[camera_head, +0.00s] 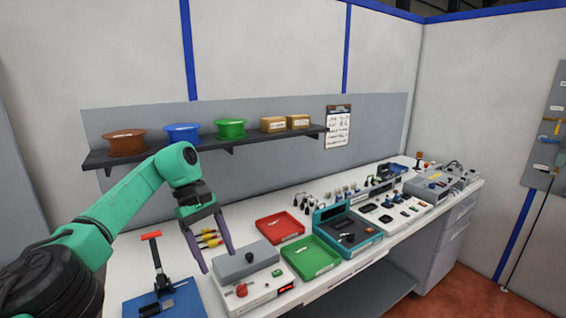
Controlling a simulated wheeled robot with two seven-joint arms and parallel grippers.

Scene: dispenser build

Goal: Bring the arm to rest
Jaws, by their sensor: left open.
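My left arm comes in from the left, green with dark joints. Its left gripper (217,254) points down above the workbench (207,296), with its two long grey-purple fingers spread apart and nothing between them. The fingertips appear near the left end of a grey box device with a red knob (250,272). I cannot tell how high above the bench they are. My right gripper is not in view.
A red tray (280,228) and a green tray (311,258) lie right of the gripper. A red-handled press (157,262) on a blue base stands to its left. A teal case (347,232) sits farther right. A shelf (227,141) with spools and boxes runs behind the arm.

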